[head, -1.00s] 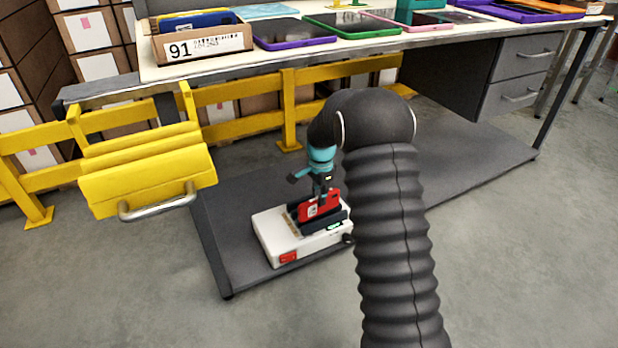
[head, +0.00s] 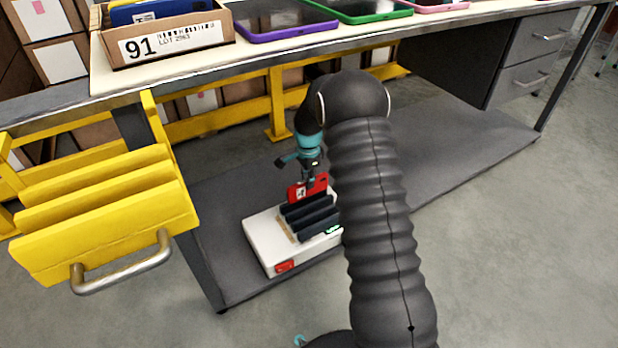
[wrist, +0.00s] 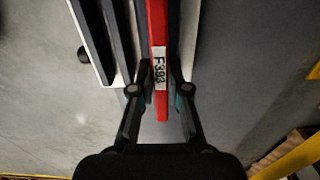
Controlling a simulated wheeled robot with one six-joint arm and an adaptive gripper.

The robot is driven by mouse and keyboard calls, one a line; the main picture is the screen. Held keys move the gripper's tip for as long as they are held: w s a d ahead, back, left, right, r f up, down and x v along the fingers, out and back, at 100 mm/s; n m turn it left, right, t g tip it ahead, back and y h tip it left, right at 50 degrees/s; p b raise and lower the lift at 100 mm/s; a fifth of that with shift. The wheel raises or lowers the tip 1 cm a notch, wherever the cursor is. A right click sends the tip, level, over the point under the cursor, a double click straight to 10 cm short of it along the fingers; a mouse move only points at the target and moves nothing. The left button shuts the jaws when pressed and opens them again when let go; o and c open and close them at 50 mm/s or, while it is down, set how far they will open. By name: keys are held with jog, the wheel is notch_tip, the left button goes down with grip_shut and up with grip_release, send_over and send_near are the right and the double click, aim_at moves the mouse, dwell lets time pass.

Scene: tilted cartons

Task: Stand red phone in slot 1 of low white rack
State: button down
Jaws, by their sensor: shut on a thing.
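The low white rack (head: 262,245) stands on the grey lower shelf under the bench, with dark upright dividers (head: 312,218) on top. My gripper (head: 310,178) is shut on the red phone (head: 296,192) and holds it upright at the far end of the dividers. In the wrist view the phone (wrist: 158,35) is edge-on, labelled F-393, between my two fingers. Dark dividers lie left of it and a pale rack edge (wrist: 190,35) lies right. The phone's lower edge is hidden behind the dividers, so I cannot tell whether it sits in a slot.
A yellow slotted holder with a metal handle (head: 105,215) stands at the left. The bench above carries a carton marked 91 (head: 165,40) and several tablets. A yellow rail (head: 278,100) runs behind the lower shelf (head: 450,150). The shelf right of my arm is clear.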

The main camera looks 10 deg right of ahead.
aim_at(307, 193)
jog(key=shift+a+f+b, duration=0.1)
jog(key=shift+f+b, duration=0.85)
jog(key=shift+f, duration=1.9)
jog(key=shift+f, duration=0.3)
jog(key=c, duration=1.1)
grip_release()
notch_tip(307, 193, up, 12)
jog(key=shift+s, duration=0.15)
